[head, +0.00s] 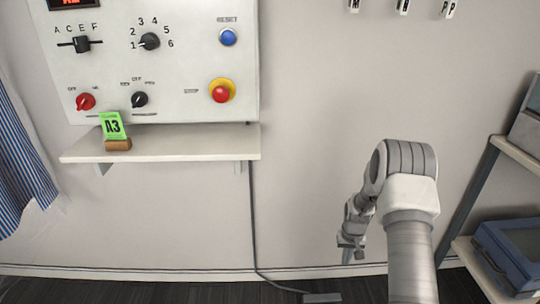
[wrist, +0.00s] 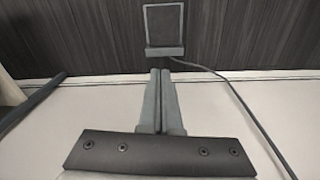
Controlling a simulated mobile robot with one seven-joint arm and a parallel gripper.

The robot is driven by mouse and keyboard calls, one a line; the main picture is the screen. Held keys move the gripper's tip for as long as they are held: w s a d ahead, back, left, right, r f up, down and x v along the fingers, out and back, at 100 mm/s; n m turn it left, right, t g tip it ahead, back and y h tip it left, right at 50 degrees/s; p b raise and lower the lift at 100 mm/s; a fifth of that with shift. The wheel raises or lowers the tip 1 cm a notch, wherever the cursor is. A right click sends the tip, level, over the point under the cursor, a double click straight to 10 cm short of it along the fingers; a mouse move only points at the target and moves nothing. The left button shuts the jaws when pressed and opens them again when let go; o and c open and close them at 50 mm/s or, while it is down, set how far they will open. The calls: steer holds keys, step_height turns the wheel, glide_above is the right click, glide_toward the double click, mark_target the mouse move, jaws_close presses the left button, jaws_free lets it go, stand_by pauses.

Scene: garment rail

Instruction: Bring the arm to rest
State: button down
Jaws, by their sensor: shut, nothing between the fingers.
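My arm reaches up and bends over at the right of the head view, in front of the bare wall. My gripper (head: 346,252) hangs low there, pointing down near the foot of the wall. In the wrist view my gripper (wrist: 160,74) has its two fingers side by side, shut with nothing between them. The fingers point towards the dark floor (wrist: 100,38) and touch no object that I can see.
A control panel (head: 185,65) hangs above a narrow shelf (head: 200,144) with a green A3 tag (head: 112,125). A cable runs down to a floor pedal (head: 322,298). A rack with a blue case (head: 510,255) stands right. Striped cloth (head: 15,160) hangs left.

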steer(key=s+a+r+t, duration=0.1)
steer(key=s+a+r, duration=0.15)
steer(key=r, duration=0.75)
steer(key=s+a+r+t, duration=0.1)
steer(key=s+r, duration=0.2)
steer(key=r, duration=0.7)
steer(key=s+a+r, duration=0.2)
steer(key=r, duration=0.8)
steer(key=s+a+r+t, duration=0.15)
steer(key=s+r, duration=0.25)
steer(key=s, duration=0.4)
steer(key=s+a+r+n+t, duration=0.15)
steer(key=s+r, duration=0.25)
steer(key=s, duration=0.4)
steer(key=s+a+r, duration=0.2)
steer(key=s+r, duration=0.1)
steer(key=s, duration=0.4)
step_height(320, 180, up, 21)
steer(key=p, duration=2.1)
steer(key=shift+a+f, duration=0.15)
steer(key=shift+f, duration=0.05)
